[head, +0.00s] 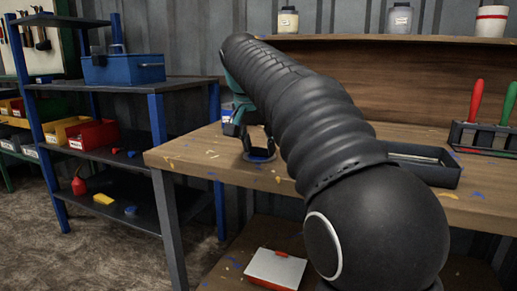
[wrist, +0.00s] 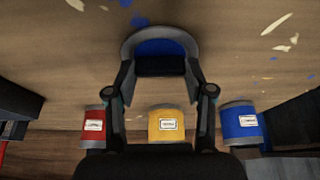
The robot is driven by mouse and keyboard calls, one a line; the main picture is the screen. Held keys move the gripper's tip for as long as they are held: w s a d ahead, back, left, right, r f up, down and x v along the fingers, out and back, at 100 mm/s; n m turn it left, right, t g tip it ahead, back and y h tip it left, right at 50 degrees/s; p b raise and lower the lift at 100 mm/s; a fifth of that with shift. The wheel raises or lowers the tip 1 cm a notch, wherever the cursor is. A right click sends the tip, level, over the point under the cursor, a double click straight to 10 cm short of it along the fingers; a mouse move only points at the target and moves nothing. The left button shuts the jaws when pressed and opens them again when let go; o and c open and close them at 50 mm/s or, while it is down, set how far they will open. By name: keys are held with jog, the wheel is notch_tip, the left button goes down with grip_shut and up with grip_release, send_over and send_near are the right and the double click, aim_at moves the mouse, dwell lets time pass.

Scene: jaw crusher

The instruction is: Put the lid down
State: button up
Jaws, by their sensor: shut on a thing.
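The lid (wrist: 160,47) shows in the wrist view as a round piece with a grey rim and a blue face. My gripper (wrist: 160,72) is shut on it, and dark parts of the gripper hide its near side. In the head view my gripper (head: 256,146) points down at the left part of the wooden workbench (head: 190,157). The blue lid (head: 259,155) shows at its fingertips, at or very close to the bench top. I cannot tell whether it touches the wood.
Red (wrist: 94,124), yellow (wrist: 168,124) and blue (wrist: 239,123) labelled containers stand in a row in the wrist view. A black tray (head: 425,168) and a rack of screwdrivers (head: 487,138) are at the right of the bench. Blue-framed shelves (head: 160,120) stand at left.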

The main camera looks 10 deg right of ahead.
jog(key=shift+f, duration=0.15)
jog(key=o, duration=0.9)
jog(key=shift+o, duration=0.2)
jog(key=p+v, duration=0.4)
jog(key=v, duration=0.8)
jog(key=shift+r, duration=0.25)
jog(key=s+d+f+n+t+y, duration=0.1)
jog(key=s+f+n, duration=0.6)
jog(key=s+f, duration=1.9)
notch_tip(320, 180, down, 4)
jog(key=shift+d+r+t+y, duration=0.15)
jog(key=shift+d+t+y, duration=0.25)
jog(key=shift+d+y, duration=0.6)
